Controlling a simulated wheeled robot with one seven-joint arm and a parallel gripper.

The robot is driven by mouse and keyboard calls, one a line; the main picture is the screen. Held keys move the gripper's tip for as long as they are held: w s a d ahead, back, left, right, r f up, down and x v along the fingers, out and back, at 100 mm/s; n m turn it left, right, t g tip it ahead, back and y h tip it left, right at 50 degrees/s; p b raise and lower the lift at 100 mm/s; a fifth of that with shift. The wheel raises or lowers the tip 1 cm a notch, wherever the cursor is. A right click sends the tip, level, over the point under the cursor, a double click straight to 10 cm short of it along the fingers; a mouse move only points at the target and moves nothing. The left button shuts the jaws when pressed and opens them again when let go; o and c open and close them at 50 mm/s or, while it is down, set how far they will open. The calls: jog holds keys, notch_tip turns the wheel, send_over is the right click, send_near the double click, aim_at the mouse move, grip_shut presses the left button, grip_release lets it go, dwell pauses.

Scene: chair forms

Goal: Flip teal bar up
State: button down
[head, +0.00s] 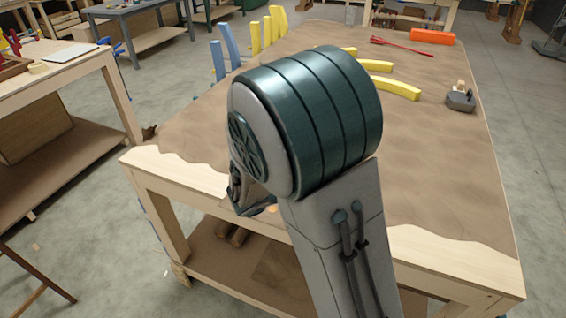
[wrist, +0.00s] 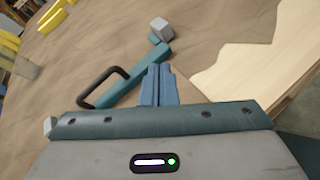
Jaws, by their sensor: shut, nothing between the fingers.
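The teal bar (wrist: 135,77) lies on the brown bench top in the wrist view, slanting from lower left to upper right. A grey block (wrist: 160,28) is at its far end, and a black loop handle (wrist: 99,84) is beside its near part. My gripper (wrist: 157,68) is shut and empty, its fingers together close beside the bar's middle and covering a little of it. I cannot tell whether they touch it. In the head view my arm hides the bar.
The workbench (head: 450,190) holds curved yellow pieces (head: 395,87), upright blue pieces (head: 229,45), a red tool (head: 400,44), an orange block (head: 432,37) and a dark tool (head: 461,98). Its right side is mostly clear. Another table (head: 60,70) stands at left.

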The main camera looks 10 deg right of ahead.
jog(key=w+a+f+n+t, duration=0.1)
jog(key=w+a+n+t, duration=0.1)
jog(key=a+n, duration=0.1)
jog(key=w+a+f+n+t+y, duration=0.1)
jog(key=w+a+n+t, duration=0.1)
jog(key=a, duration=0.1)
jog(key=w+a+f+n+t+y, duration=0.1)
jog(key=w+a+n+t, duration=0.1)
jog(key=a+n, duration=0.1)
jog(key=shift+f+n+b, duration=0.3)
jog(key=shift+f+b, duration=0.1)
jog(key=shift+w, duration=0.3)
jog(key=p+x, duration=0.1)
jog(key=x, duration=0.8)
jog(key=shift+w+d+f, duration=0.1)
jog(key=shift+w+f, duration=0.05)
jog(key=shift+w, duration=0.1)
